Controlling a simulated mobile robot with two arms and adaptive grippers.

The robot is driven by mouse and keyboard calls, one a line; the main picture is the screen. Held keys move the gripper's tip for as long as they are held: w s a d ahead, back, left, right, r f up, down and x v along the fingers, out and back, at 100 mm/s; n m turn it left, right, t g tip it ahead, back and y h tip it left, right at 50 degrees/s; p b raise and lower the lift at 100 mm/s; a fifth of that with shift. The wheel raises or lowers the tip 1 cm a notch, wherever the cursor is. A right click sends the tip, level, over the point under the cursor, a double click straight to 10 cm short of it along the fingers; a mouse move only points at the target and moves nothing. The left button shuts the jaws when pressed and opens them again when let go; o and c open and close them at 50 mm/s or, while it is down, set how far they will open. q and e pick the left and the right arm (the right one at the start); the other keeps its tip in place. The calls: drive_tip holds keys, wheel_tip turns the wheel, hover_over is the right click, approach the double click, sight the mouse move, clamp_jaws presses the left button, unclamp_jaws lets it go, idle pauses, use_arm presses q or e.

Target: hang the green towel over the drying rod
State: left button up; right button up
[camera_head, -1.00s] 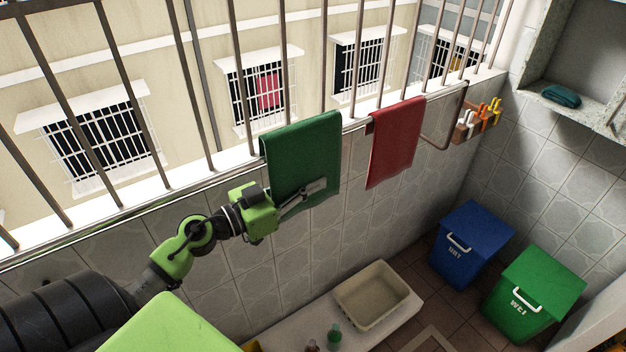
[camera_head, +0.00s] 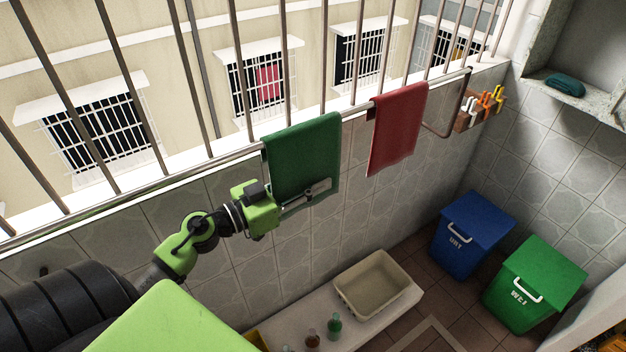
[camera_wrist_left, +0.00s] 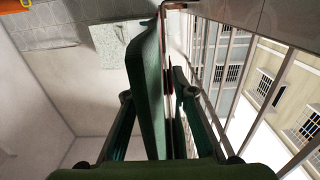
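The green towel (camera_head: 303,155) hangs draped over the drying rod (camera_head: 215,162) along the window ledge, its front flap hanging down the tiled wall. My left gripper (camera_head: 318,192) is at the lower part of this flap, with one finger showing in front of the cloth. In the left wrist view the green towel (camera_wrist_left: 148,85) hangs edge-on between the fingers of the left gripper (camera_wrist_left: 152,88). The fingers are apart, with a visible gap on the right side of the cloth. The other finger is hidden behind the towel in the head view. My right gripper is out of view.
A red towel (camera_head: 397,130) hangs on the rod to the right. Vertical window bars (camera_head: 240,75) stand behind the rod. Clothes pegs (camera_head: 485,105) are at the right end. Below are a beige basin (camera_head: 375,315), bottles, a blue bin (camera_head: 470,235) and a green bin (camera_head: 535,285).

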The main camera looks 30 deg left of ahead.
use_arm(q)
drive_tip(key=shift+s, duration=0.1)
drive_tip(key=v, duration=1.1)
drive_tip(key=shift+s+a, duration=0.15)
drive_tip(key=shift+s, duration=0.25)
